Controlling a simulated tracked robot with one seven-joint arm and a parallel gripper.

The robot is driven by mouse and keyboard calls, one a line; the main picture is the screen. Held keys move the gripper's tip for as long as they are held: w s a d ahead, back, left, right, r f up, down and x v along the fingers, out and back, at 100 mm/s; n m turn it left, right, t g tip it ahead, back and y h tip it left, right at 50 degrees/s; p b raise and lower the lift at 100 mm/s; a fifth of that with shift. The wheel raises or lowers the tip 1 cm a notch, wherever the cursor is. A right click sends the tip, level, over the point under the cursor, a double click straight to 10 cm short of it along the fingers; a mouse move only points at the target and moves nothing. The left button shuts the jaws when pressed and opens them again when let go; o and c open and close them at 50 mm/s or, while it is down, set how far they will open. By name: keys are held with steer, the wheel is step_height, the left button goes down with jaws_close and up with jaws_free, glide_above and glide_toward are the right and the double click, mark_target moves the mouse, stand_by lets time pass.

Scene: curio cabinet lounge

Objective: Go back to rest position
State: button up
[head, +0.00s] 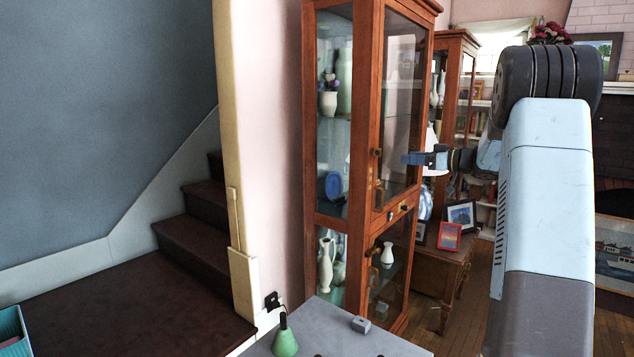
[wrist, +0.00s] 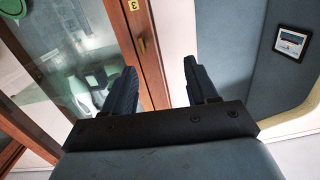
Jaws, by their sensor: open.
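My gripper (head: 411,158) is at the end of my raised arm, in front of the upper glass door of a tall wooden curio cabinet (head: 366,120) in the head view. In the wrist view my gripper (wrist: 155,85) has its two dark fingers well apart with nothing between them. The cabinet's wooden door frame (wrist: 133,40), with a brass knob and a small number tag, shows behind and between the fingers. Whether the fingers touch the cabinet cannot be told. The cabinet doors look shut.
Vases and plates stand inside the cabinet. A grey surface (head: 325,330) with a green cone-shaped object (head: 285,340) is at the bottom. A side table (head: 445,262) with picture frames stands behind. Dark stairs (head: 190,235) rise at left. A teal box (head: 12,325) is at the lower left.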

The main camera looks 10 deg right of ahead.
steer(key=s+a+r+m+g+h, duration=0.1)
steer(key=s+a+m+g+h, duration=0.45)
steer(key=s+a, duration=1.5)
steer(key=s+d+f+m+h, duration=0.1)
steer(key=s+f+m+h, duration=0.1)
steer(key=s, duration=1.1)
steer(key=s+d+f+m+h, duration=0.1)
steer(key=s+f+h, duration=0.3)
steer(key=s, duration=0.9)
steer(key=shift+s+d+f+m+g+h, duration=0.25)
steer(key=shift+s+d+m+g+h, duration=0.1)
steer(key=shift+h, duration=0.2)
